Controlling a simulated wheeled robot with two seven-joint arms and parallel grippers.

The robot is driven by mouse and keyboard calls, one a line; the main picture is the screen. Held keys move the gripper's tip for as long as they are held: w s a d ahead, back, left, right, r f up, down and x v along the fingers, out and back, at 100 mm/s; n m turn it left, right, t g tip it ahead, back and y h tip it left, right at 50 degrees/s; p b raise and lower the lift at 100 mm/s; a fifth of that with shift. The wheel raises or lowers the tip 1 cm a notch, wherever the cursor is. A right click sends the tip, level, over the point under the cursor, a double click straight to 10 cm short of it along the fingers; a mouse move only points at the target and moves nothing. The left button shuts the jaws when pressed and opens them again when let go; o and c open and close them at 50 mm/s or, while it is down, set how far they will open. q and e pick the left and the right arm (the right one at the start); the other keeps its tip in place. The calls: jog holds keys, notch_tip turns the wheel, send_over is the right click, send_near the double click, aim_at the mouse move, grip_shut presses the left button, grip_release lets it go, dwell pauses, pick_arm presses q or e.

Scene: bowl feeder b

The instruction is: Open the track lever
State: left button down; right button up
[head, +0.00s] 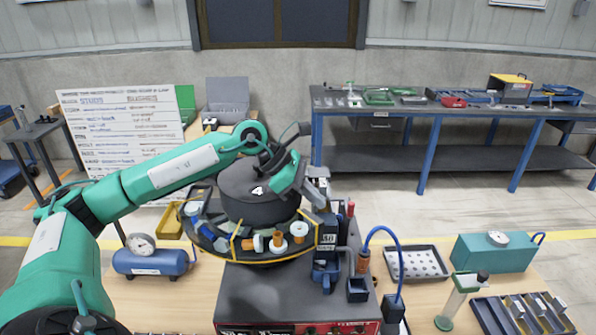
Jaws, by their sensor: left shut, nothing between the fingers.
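The bowl feeder (260,197) is a dark round bowl with a black drum in its middle, on a dark grey base (262,292). My left gripper (319,190) is shut and empty above the right rim of the bowl. A small upright red-tipped piece (350,209) stands just right of the gripper, apart from it in the picture. I cannot tell whether this is the track lever. The track area (327,240) with blue blocks lies below the gripper, and the gripper partly hides what is behind it. My right gripper is not in view.
Several orange, white and blue parts lie on the bowl's rim. A blue hose (385,232) arches right of the feeder. A perforated tray (416,264), a teal box (494,253) and a slotted rack (522,314) are at right. A blue air tank (150,262) stands at left.

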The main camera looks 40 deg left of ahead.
aim_at(347, 212)
pick_arm(q)
jog(key=d, duration=0.1)
jog(key=w+d+p, duration=0.1)
jog(key=d, duration=0.1)
jog(key=shift+w+p, duration=0.25)
jog(key=shift+p, duration=0.15)
jog(key=shift+w+d, duration=0.2)
jog(key=shift+d, duration=0.1)
jog(key=shift+f, duration=0.1)
